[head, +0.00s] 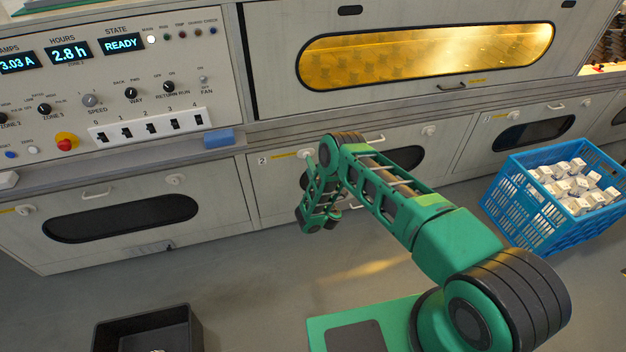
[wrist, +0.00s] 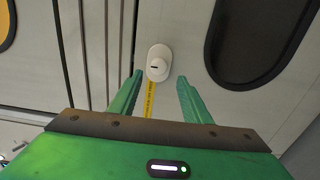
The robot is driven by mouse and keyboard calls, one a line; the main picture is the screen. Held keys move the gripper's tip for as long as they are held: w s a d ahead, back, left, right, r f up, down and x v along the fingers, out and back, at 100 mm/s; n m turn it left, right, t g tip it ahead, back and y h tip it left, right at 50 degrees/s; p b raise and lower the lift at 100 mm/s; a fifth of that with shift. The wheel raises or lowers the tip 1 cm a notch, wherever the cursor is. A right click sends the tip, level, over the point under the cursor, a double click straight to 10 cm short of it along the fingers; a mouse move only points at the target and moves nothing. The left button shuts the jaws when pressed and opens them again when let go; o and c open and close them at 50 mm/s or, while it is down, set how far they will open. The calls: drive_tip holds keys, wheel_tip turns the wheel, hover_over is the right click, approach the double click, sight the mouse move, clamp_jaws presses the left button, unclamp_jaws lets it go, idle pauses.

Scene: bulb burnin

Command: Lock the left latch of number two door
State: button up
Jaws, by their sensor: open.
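Door number two (head: 275,190) is a pale panel with a dark oval window (head: 408,158), marked by a "2" tag and a yellow strip. Its left latch (head: 307,153) is a pale knob at the strip's end, partly hidden by my arm in the head view. In the wrist view the latch (wrist: 158,62) is a white knob on an oval plate, with a short dark slot lying roughly across the picture. My gripper (wrist: 160,78) is open, its green fingers either side of the latch in the picture; contact is not visible.
The right latch (head: 429,131) is beyond my arm. The oven's glowing window (head: 430,55) and a control panel (head: 120,80) are above. A blue crate (head: 540,205) of white boxes stands right; a black bin (head: 148,330) stands front left.

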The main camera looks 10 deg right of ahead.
drive_tip(key=shift+s+d, duration=0.2)
drive_tip(key=shift+s, duration=2.65)
